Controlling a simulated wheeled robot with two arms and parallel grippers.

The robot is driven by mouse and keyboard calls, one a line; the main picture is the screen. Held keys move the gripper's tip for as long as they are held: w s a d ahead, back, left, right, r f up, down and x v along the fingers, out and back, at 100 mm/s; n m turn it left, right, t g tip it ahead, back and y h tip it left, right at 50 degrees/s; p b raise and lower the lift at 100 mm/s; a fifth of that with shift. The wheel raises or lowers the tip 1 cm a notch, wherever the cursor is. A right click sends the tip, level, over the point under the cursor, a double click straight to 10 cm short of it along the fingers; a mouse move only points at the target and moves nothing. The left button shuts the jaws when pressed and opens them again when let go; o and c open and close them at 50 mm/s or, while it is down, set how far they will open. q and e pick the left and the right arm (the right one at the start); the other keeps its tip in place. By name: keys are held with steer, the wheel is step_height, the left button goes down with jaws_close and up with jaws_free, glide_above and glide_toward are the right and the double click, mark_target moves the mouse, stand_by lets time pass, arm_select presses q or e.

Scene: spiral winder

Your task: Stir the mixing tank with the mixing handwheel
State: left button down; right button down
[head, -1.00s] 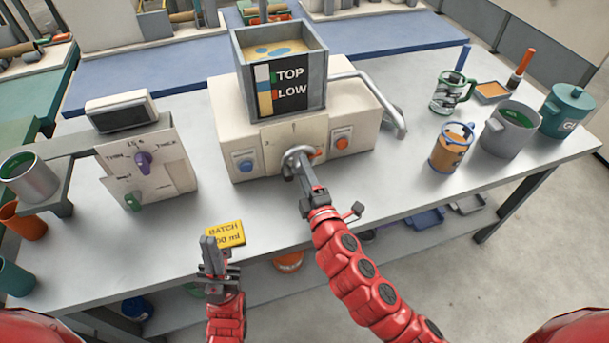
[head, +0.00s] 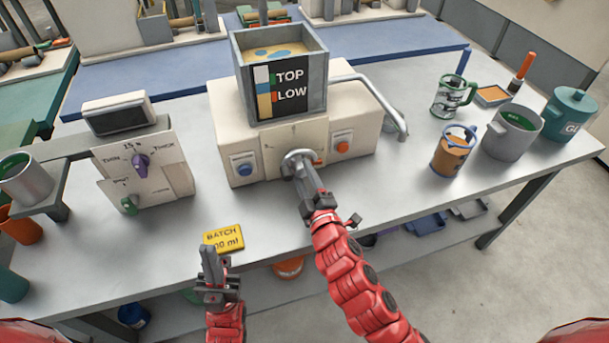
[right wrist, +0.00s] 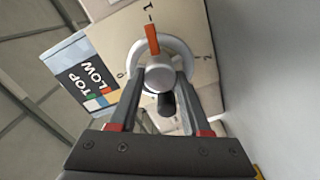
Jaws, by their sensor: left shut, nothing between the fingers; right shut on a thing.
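The mixing tank (head: 243,95) is an open grey box on a cream machine, with a pale mixture and blue patches inside. Its front carries a TOP/LOW panel (head: 291,85). The mixing handwheel (head: 287,158) is a pale ring on the machine's front, partly hidden by my right gripper (head: 301,172). In the right wrist view, that gripper (right wrist: 160,88) is shut around the wheel's grey knob (right wrist: 160,72), with a dark part below it. An orange pointer (right wrist: 152,40) points at a mark like "1". My left gripper (head: 209,252) is shut and empty near the table's front edge.
A yellow BATCH card (head: 223,238) lies just beyond my left gripper. A blue button (head: 245,169) and an orange button (head: 342,147) flank the wheel. A dial box (head: 146,175) stands left. Mugs and a grey pot (head: 511,135) stand right. The table's front right is clear.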

steer(key=shift+c, duration=1.8)
jaws_free()
steer(key=b+v, duration=0.1)
steer(key=v, duration=0.4)
steer(key=shift+s+d+f, duration=0.2)
steer(key=shift+s, duration=0.05)
steer(key=p+v, duration=0.5)
steer(key=v, duration=0.7)
steer(key=shift+r, duration=0.25)
steer(key=shift+w+a, duration=0.1)
